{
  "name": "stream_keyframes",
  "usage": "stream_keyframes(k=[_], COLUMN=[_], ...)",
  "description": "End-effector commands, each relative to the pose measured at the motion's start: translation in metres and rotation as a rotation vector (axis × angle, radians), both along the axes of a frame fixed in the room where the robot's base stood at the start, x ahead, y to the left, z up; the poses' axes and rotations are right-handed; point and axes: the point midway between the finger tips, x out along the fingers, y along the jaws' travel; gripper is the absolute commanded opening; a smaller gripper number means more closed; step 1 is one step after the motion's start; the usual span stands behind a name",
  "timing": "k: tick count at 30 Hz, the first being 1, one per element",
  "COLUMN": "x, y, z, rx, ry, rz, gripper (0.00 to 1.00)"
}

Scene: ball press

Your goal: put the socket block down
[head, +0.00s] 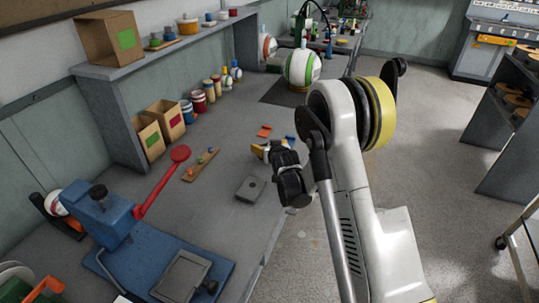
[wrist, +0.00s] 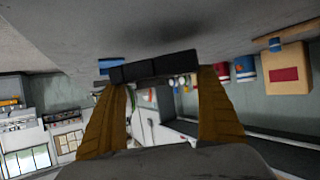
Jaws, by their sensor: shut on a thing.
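My gripper (wrist: 160,85) is shut on a dark block, which I take to be the socket block (wrist: 155,68). The block spans the gap between the two yellow-brown fingertips in the wrist view. In the head view my gripper (head: 262,150) is low over the bench, right of the middle, and the block is hard to make out there. Whether the block touches the bench cannot be told. A grey square plate with a dark hole (head: 250,188) lies on the bench just in front of my gripper.
A blue press (head: 110,215) with a red lever stands at the front left. Orange pieces (head: 264,131) and a blue piece (head: 290,137) lie near my gripper. A wooden strip with small balls (head: 201,165) lies to its left. A striped ball (head: 301,67) stands farther back.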

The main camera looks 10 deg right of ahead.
Motion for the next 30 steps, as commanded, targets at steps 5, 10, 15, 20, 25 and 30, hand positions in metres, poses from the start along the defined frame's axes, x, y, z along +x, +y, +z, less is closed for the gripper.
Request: stream_keyframes(k=[5,10,15,20,25,30], x=[0.0,0.0,0.0,0.0,0.0,-0.018], y=[0.0,-0.001,-0.001,-0.001,-0.001,0.0], z=[-0.031,-0.03,-0.033,-0.031,-0.03,-0.019], rx=[0.0,0.0,0.0,0.0,0.0,-0.001], ry=[0.0,0.0,0.0,0.0,0.0,0.0], rz=[0.0,0.0,0.0,0.0,0.0,0.0], gripper=[0.45,0.45,0.45,1.0,1.0,1.0])
